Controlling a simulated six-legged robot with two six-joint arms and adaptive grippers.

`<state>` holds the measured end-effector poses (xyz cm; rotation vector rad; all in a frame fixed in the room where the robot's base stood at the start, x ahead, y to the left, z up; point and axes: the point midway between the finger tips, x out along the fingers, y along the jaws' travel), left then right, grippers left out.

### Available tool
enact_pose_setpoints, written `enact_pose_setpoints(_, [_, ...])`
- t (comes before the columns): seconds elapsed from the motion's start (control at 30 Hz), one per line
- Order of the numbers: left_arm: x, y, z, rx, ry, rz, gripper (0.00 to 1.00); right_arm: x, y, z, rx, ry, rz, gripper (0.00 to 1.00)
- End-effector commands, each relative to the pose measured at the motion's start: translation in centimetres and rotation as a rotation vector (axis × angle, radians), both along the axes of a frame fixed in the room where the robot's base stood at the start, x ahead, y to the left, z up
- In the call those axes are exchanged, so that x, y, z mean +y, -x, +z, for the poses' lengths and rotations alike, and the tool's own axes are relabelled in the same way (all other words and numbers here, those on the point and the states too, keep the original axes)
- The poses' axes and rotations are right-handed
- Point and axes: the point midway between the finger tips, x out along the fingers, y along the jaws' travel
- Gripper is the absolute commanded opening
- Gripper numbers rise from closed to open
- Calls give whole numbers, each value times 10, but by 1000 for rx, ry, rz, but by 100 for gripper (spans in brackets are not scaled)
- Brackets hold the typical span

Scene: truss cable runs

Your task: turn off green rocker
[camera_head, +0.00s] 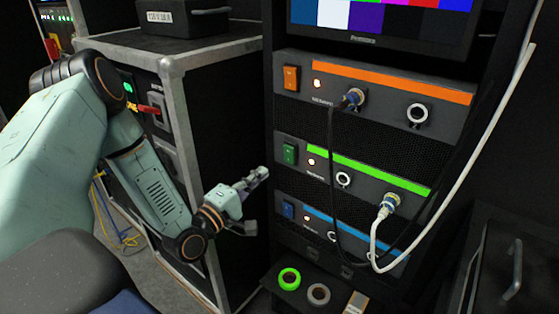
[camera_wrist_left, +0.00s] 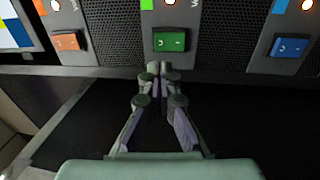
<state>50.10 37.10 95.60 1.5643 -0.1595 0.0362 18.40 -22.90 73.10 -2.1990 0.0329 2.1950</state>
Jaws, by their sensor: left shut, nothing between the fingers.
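In the left wrist view the green rocker (camera_wrist_left: 169,41) is straight ahead, just beyond the fingertips. My left gripper (camera_head: 262,172) is shut and empty, to the left of the green rocker and a little lower in the head view. In the wrist view its fingertips (camera_wrist_left: 159,68) are together, with a small gap seen between them and the rocker. My right gripper is not in view.
An orange rocker (camera_head: 290,78) is on the unit above, a blue rocker (camera_head: 288,209) on the unit below. A black cable (camera_head: 331,190) and a white cable (camera_head: 373,238) hang in front of the rack. Tape rolls (camera_head: 318,293) lie on a shelf below.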

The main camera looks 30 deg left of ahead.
Motion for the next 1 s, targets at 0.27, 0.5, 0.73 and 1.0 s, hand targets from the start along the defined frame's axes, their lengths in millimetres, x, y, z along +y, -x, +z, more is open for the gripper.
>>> enact_pose_setpoints(0.27, [-5,-50,6,-3,-4,-4,0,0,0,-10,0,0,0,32])
enact_pose_setpoints(0.5, [-6,-79,9,0,-3,-2,0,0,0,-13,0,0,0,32])
enact_pose_setpoints(0.73, [-6,-85,10,1,0,1,0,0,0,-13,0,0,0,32])
enact_pose_setpoints(1.0, [-7,-86,11,0,-1,0,0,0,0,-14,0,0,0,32])
